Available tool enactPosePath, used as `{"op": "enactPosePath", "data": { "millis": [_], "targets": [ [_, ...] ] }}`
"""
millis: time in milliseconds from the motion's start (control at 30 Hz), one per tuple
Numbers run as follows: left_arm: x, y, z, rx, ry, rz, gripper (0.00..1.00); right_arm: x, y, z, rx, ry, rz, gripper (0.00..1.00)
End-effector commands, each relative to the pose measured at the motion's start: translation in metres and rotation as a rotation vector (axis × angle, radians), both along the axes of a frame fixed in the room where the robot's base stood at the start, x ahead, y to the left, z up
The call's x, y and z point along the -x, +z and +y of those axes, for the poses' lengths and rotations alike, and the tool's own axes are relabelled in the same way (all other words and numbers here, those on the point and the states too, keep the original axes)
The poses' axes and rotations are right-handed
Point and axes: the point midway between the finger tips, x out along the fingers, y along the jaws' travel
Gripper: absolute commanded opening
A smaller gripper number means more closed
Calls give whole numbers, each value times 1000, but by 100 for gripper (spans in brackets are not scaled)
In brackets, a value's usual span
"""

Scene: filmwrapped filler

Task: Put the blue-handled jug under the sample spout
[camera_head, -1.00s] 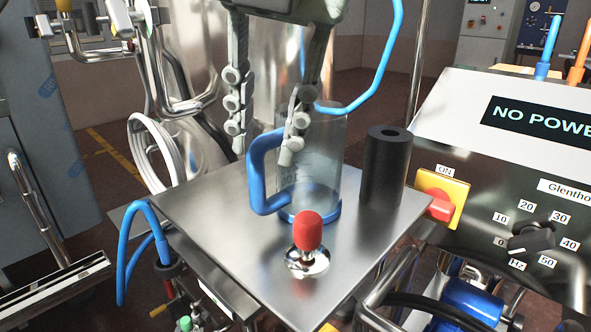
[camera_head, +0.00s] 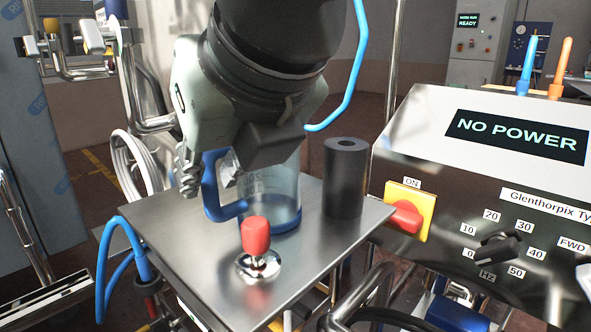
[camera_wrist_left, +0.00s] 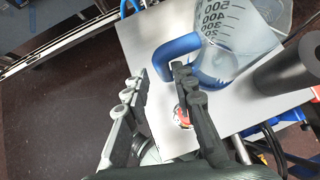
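The clear jug (camera_head: 272,195) with printed volume marks and a blue base stands upright on the steel plate (camera_head: 190,262). Its blue handle (camera_head: 211,190) points left. My left gripper (camera_head: 208,172) is tilted at the handle and hides the jug's upper part in the head view. In the left wrist view the two fingers of this gripper (camera_wrist_left: 160,70) are apart. The handle (camera_wrist_left: 166,58) reaches into the space between the fingertips; whether they touch it I cannot tell. The jug body (camera_wrist_left: 238,40) lies beyond. I cannot clearly make out the sample spout. My right gripper is not in view.
A red-knobbed lever (camera_head: 256,238) stands on the plate in front of the jug. A black cylinder (camera_head: 345,178) stands close at its right. A control panel (camera_head: 470,190) reading NO POWER is at the right. Pipes with valves (camera_head: 90,45) are at the upper left.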

Motion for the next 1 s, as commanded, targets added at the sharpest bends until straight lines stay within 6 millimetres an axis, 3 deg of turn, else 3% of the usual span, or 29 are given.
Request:
{"op": "enactPosePath", "data": {
  "millis": [300, 400, 567, 867, 1000],
  "targets": [
    [-18, -19, 14, 0, 1, 4, 26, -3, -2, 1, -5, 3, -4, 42],
    [-29, -27, 21, 1, 1, 6, 26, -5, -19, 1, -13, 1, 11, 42],
    [-41, -43, 30, 0, 1, 5, 26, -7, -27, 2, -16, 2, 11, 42],
    [-44, -46, 32, 0, -1, 2, 26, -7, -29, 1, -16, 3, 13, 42],
    [-44, -46, 32, 0, -1, 2, 10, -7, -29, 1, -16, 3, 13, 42]
  ]
}}
